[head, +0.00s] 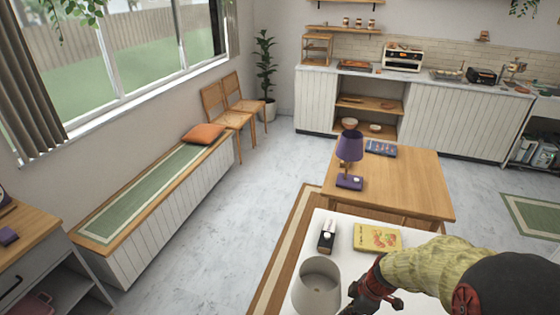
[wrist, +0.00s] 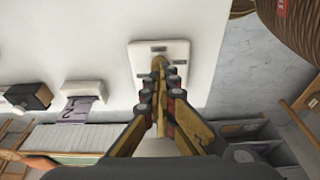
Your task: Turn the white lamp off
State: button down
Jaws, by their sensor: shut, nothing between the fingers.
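The white lamp shows in the head view as a pale shade (head: 320,287) standing on the white table at the bottom. Its base and switch are hidden there. My gripper (head: 356,300) is just right of the shade, low in the picture. In the wrist view my gripper (wrist: 161,72) is shut and empty, fingers together. Its tips overlap a pale rounded plate (wrist: 137,58) with small grey slots. I cannot tell whether the tips touch it, or for sure whether it is the lamp's base.
On the white table (head: 345,222) are a black-and-white box (head: 327,236) and a yellow book (head: 376,238). A purple lamp (head: 350,147) stands on the wooden table (head: 415,185) beyond. The wrist view shows a white box with a purple slip (wrist: 82,104) at left.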

jog(key=shift+f, duration=0.15)
jog(key=shift+s+f+b, duration=0.1)
jog(key=shift+f+b, duration=2.3)
jog(key=shift+f, duration=0.95)
jog(key=shift+f+b, duration=0.1)
jog(key=shift+b, duration=2.35)
jog(key=shift+d, duration=0.15)
jog(key=shift+d+f+b, duration=0.1)
jog(key=shift+d+b, duration=0.15)
jog(key=shift+b, duration=0.05)
jog(key=a+p+v, duration=0.1)
jog(key=p+v, duration=0.2)
jog(key=v, duration=0.3)
jog(key=shift+w+a+r+p, duration=0.15)
jog(key=shift+w+r+p, duration=0.15)
jog(key=shift+w, duration=0.05)
